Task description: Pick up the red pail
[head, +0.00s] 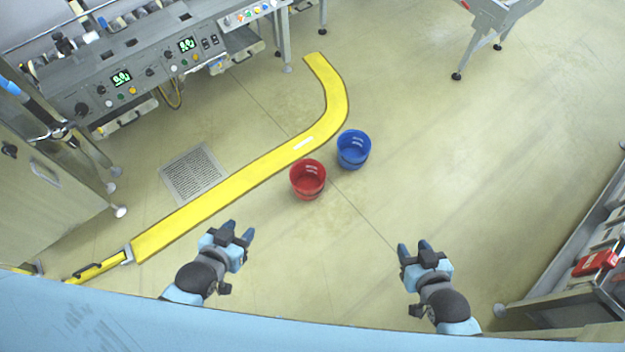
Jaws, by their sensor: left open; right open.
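A red pail (308,181) stands upright on the floor near the middle of the head view, close to the edge of a yellow floor strip. A blue pail (354,150) stands just behind it and to the right. My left gripper (240,231) is open and empty, in front of the red pail and to its left. My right gripper (414,248) is open and empty, in front of the pail and to its right. Both grippers are apart from the pails.
The curved yellow strip (240,186) crosses the floor behind the red pail. A floor grate (193,174) lies at left. A grey control console (150,75) stands at the back left. A rack with a red item (596,263) is at right. Floor around the pails is clear.

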